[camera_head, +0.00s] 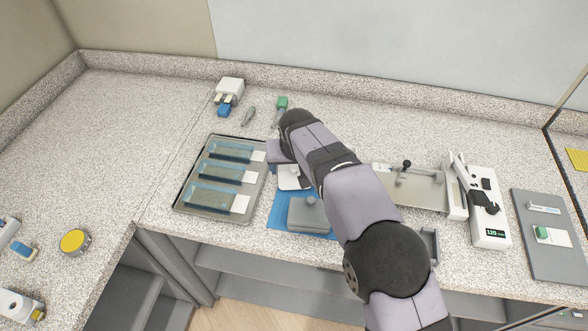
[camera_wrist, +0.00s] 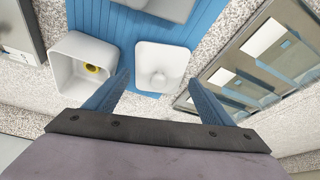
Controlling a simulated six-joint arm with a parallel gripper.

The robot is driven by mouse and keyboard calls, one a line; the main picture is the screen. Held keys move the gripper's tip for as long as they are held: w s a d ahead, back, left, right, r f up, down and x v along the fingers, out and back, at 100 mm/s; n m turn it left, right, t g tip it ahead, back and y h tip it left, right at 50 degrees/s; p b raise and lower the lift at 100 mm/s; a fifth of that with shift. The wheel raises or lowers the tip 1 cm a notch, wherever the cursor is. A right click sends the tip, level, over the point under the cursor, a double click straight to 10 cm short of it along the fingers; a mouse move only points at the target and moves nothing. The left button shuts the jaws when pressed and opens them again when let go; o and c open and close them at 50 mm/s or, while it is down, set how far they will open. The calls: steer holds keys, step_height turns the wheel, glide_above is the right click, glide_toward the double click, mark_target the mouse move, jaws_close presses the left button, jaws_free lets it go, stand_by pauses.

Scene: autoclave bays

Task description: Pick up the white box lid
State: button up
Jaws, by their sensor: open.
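I cannot tell the height gap. An open white box (camera_wrist: 58,74) with something yellow inside stands left of the lid. In the head view the lid (camera_head: 290,184) shows only in part beside my arm, and the fingers are hidden.
A grey block with a knob (camera_head: 309,214) sits on the mat near the lid. A metal tray (camera_head: 179,208) with several blue-windowed pouches lies close on the left. A white device (camera_head: 488,208) and a grey panel (camera_head: 552,252) are at right. The left counter is mostly clear.

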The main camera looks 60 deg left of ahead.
mark_target(294, 169)
steer(key=shift+p+x, duration=0.6)
steer(key=shift+x, duration=0.95)
steer(key=c, duration=0.7)
